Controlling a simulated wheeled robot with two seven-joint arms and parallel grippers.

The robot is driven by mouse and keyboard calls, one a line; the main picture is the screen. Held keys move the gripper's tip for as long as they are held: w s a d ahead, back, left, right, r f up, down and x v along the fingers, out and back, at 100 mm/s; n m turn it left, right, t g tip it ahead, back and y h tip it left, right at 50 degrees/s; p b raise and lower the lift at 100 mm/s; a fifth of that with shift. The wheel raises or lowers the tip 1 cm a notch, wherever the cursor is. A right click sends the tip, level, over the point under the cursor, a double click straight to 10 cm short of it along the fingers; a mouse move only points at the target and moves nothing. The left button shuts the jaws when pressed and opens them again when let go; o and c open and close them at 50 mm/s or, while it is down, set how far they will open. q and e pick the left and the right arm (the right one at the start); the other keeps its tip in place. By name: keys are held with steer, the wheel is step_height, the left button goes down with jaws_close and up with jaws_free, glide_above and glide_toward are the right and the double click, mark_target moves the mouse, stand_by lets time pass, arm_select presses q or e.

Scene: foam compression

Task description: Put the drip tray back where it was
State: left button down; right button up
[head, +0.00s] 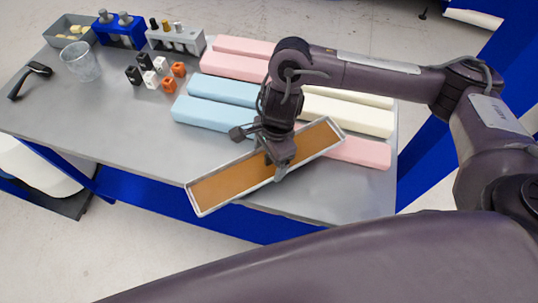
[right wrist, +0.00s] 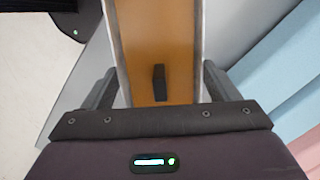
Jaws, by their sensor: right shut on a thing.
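The drip tray (head: 226,185) is a long, narrow tray with an orange-brown floor and a pale metal rim. My right gripper (head: 278,163) is shut on it near its middle. My left gripper is not in view.
Blue foam bars (head: 215,115), pink bars (head: 235,66) and cream bars (head: 352,116) lie behind the tray on the grey table (head: 110,125). The table's front left is clear.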

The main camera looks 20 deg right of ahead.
steer(key=shift+f+b, duration=0.5)
steer(key=shift+f, duration=0.05)
steer(key=o, duration=1.2)
steer(key=shift+r, duration=0.1)
steer(key=shift+c, duration=0.2)
steer(key=shift+r+p, duration=0.8)
steer(key=shift+p, duration=0.05)
step_height(320, 180, up, 11)
steer(key=d, duration=0.1)
steer(key=shift+w+d+b, duration=0.15)
steer(key=shift+d+b, duration=0.15)
steer(key=shift+d, duration=0.1)
